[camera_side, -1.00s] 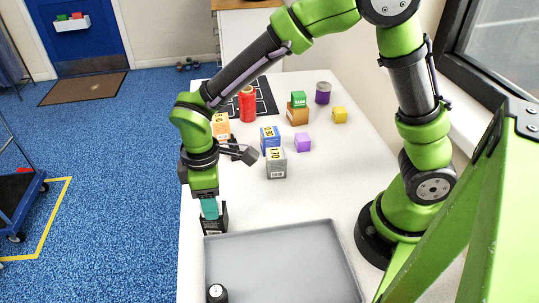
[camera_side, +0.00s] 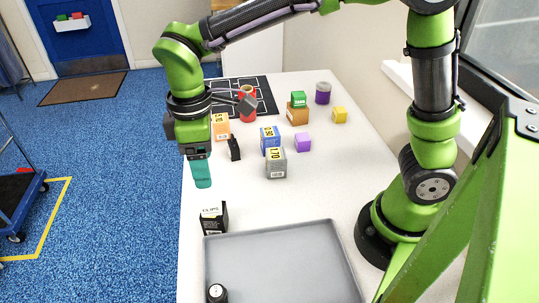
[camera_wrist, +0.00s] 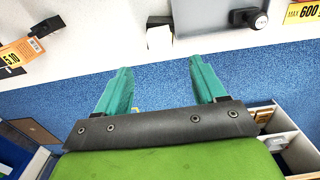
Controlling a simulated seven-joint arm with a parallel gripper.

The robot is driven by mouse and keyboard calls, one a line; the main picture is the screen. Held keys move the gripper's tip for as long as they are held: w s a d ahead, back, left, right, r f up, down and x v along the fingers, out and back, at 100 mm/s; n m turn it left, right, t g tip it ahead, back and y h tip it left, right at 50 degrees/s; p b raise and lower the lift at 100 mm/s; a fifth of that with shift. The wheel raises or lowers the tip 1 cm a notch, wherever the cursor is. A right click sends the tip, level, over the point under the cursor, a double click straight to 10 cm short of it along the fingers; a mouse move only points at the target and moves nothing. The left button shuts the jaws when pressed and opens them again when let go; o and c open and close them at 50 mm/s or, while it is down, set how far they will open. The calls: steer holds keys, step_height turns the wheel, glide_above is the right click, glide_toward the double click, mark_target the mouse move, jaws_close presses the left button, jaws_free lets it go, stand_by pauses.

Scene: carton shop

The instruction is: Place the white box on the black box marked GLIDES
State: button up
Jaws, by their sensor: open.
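My gripper (camera_side: 203,184) hangs above the left side of the table, with teal fingers apart and nothing between them. In the wrist view the fingers (camera_wrist: 162,82) show a clear gap. Below my gripper, by the tray's far left corner, is a white box (camera_side: 209,211) with small dark lettering. A black box (camera_side: 213,226) with a pale label shows directly under and beside it. The lettering is too small to read surely, and whether the white rests on the black is unclear. In the wrist view the white box (camera_wrist: 159,38) lies beyond the fingertips.
A grey tray (camera_side: 285,240) fills the near table, with a black round-ended item (camera_side: 217,293) in its corner. Beyond stand another black item (camera_side: 234,148), an orange box (camera_side: 220,127), a blue box (camera_side: 269,138), a grey box (camera_side: 276,163) and a purple cube (camera_side: 303,142).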

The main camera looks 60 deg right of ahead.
steer(key=s+d+r+m+t+y, duration=0.1)
steer(key=s+d+r+m+t, duration=0.2)
steer(key=s+d+m, duration=0.2)
steer(key=s+d+r+m+t+y, duration=0.1)
steer(key=s+d+r+m+t, duration=0.2)
steer(key=d+m, duration=0.5)
steer(key=s+d+t, duration=0.1)
steer(key=s+d, duration=0.1)
steer(key=d, duration=0.1)
steer(key=shift+s+d, duration=0.2)
steer(key=shift+d, duration=0.1)
